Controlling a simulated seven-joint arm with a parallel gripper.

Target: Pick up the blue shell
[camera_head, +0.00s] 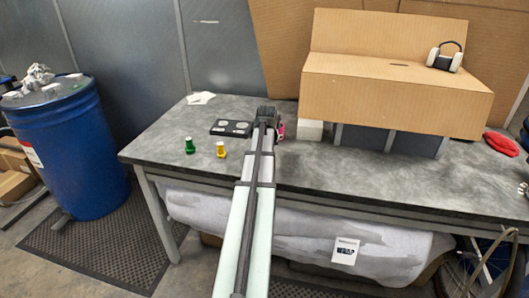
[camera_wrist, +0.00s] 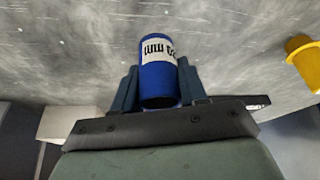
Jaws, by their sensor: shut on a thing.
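The blue shell (camera_wrist: 158,80) is a blue cylinder with a white label bearing dark lettering, seen in the wrist view. My gripper (camera_wrist: 158,88) is shut on it, with one dark finger on each side of the shell. In the head view my gripper (camera_head: 266,116) is over the back part of the grey table, and my arm hides the shell there. I cannot tell whether the shell touches the table.
On the grey table (camera_head: 330,176), a green piece (camera_head: 190,146) and a yellow piece (camera_head: 221,150) stand left of my arm. A black tray with pale discs (camera_head: 231,128) lies behind them. A white block (camera_head: 309,131) and large cardboard box (camera_head: 400,90) are to the right.

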